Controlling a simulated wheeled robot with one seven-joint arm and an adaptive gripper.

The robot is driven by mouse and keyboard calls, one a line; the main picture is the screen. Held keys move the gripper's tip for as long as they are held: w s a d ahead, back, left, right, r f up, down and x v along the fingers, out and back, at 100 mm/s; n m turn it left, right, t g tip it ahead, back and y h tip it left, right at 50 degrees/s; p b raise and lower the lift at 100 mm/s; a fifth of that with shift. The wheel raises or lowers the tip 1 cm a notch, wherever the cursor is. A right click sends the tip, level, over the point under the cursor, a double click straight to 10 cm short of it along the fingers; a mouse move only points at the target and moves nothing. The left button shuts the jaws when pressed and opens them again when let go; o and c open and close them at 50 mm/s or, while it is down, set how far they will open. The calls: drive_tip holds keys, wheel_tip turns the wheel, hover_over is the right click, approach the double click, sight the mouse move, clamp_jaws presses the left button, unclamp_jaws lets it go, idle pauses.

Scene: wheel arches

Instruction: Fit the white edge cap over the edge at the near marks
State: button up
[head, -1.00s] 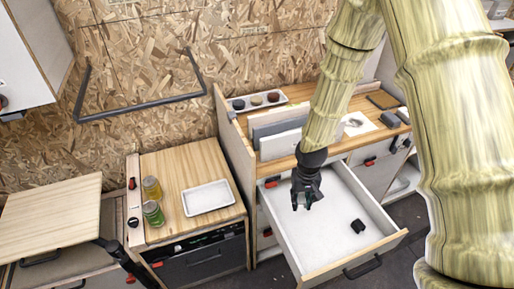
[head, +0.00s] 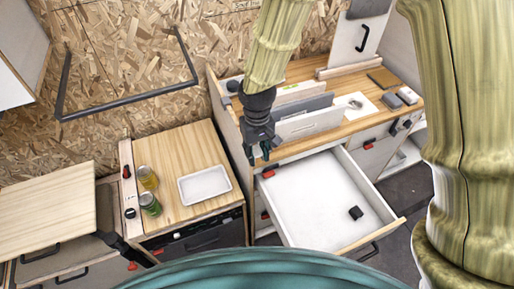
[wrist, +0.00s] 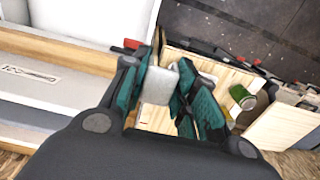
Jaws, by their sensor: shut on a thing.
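My gripper (head: 262,153) is near the front end of the wooden side panel (head: 226,112), at the left of the workbench, above the drawer's back left corner. In the wrist view its teal fingers are shut on a pale grey-white piece, which I take for the white edge cap (wrist: 158,84). The cap is too small to make out in the head view. The panel's thin edge (wrist: 157,42) appears just beyond the fingers in the wrist view. I cannot tell whether the cap touches it. The near marks cannot be made out.
An open white drawer (head: 318,197) holds a small black block (head: 355,212). Upright boards (head: 310,122) stand behind my gripper on the bench. To the left, a lower wooden counter carries a white tray (head: 204,185) and two jars (head: 149,203).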

drive_tip(key=shift+s+a+r, duration=0.1)
drive_tip(key=shift+a+r, duration=0.05)
drive_tip(key=shift+r, duration=0.15)
drive_tip(key=shift+w+a+f, duration=0.1)
drive_tip(key=shift+w+a, duration=0.1)
drive_tip(key=shift+w, duration=0.55)
drive_tip(key=shift+w+a+b, duration=0.2)
drive_tip(key=shift+w+a, duration=0.35)
drive_tip(key=shift+w, duration=1.15)
drive_tip(key=shift+w+a+b, duration=0.2)
drive_tip(key=shift+w+a, duration=0.4)
drive_tip(key=shift+w, duration=1.15)
drive_tip(key=shift+w+a+b, duration=0.2)
drive_tip(key=shift+w+a, duration=0.35)
drive_tip(key=shift+w, duration=1.15)
drive_tip(key=shift+w, duration=0.1)
drive_tip(key=shift+f, duration=1.6)
